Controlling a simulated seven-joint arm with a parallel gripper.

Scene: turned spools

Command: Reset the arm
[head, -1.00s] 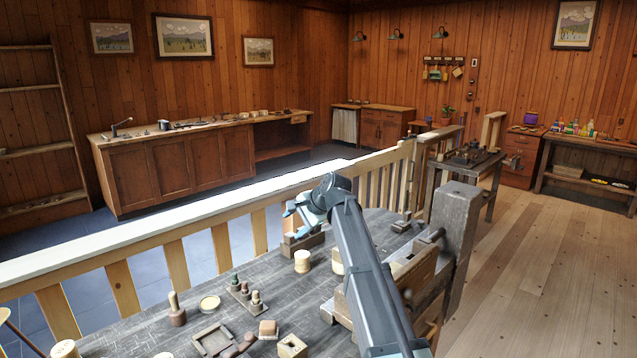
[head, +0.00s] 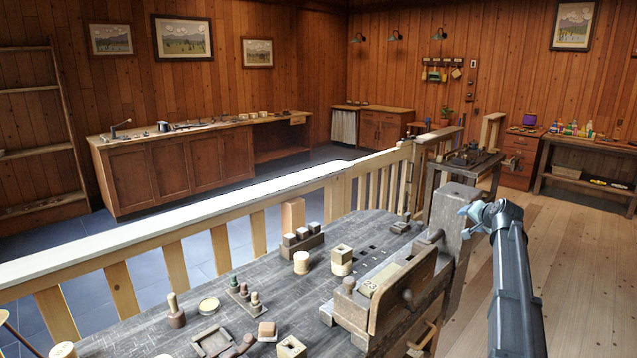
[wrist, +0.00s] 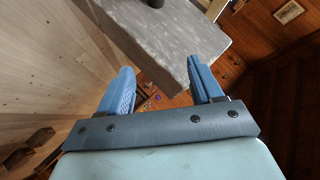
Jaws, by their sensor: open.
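My gripper (head: 470,212) is at the right in the head view, held up beside the bench's right end post and clear of the spools. In the wrist view my gripper (wrist: 165,88) shows its two blue fingers spread apart with nothing held between them. A grey wooden block-like end (wrist: 165,40), seemingly the bench post, lies beyond the fingers. The workbench (head: 135,338) carries turned pieces, among them a pale spool (head: 301,262) and a square-topped spool (head: 342,260).
A wooden vise (head: 400,290) stands at the bench's right side. A pale railing (head: 200,245) runs behind the bench. A small table (head: 478,165) with tools stands beyond the post. The plank floor (head: 580,270) at the right is open.

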